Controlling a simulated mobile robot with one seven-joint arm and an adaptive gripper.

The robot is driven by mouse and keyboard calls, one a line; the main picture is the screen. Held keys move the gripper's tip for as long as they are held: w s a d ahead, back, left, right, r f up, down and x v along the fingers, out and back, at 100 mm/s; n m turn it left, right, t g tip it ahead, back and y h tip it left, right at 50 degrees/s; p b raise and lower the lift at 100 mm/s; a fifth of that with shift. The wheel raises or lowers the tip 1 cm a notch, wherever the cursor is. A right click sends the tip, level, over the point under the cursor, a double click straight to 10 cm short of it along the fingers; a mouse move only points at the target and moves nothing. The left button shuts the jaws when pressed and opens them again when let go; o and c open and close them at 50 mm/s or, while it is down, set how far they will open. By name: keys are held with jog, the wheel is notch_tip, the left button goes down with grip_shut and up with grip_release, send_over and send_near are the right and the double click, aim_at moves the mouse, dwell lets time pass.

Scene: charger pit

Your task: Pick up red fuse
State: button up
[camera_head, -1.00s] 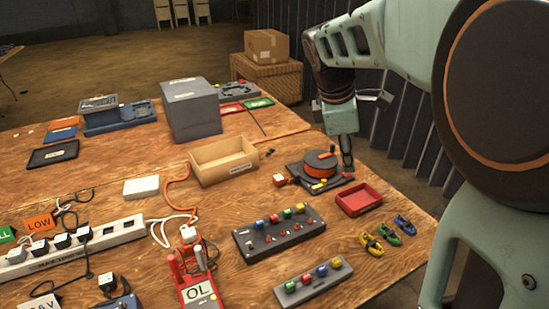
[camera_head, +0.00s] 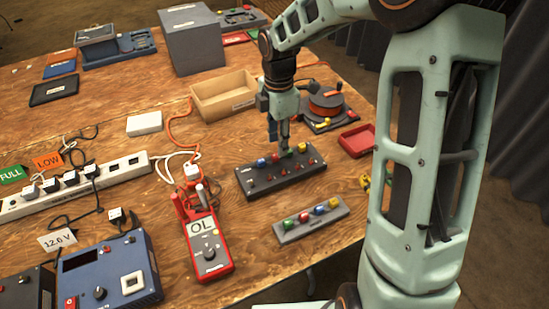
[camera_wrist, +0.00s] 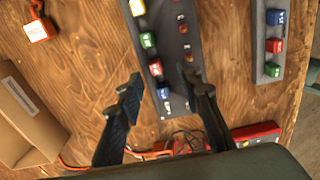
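The red fuse (camera_head: 275,158) stands in the row of coloured fuses on the black fuse block (camera_head: 312,184). In the wrist view the red fuse (camera_wrist: 155,68) sits between a green fuse (camera_wrist: 147,40) and a blue fuse (camera_wrist: 163,92). My gripper (camera_head: 283,146) hangs over the back edge of this row, pointing down. In the wrist view my gripper (camera_wrist: 163,80) is open, with the red fuse roughly between its fingertips in the picture. The fingers look apart from it, but their height above it is hard to tell. The gripper holds nothing.
A grey strip (camera_head: 310,228) with more coloured fuses, including a red one (camera_wrist: 274,45), lies in front. A red multimeter (camera_head: 208,250) stands left of the block. A cardboard box (camera_head: 222,109), an orange reel (camera_head: 326,104) and a red tray (camera_head: 358,139) lie behind.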

aim_at(275, 159)
jog(key=f, duration=0.4)
jog(key=f+b, duration=0.1)
jog(key=shift+w+f, duration=0.4)
grip_shut()
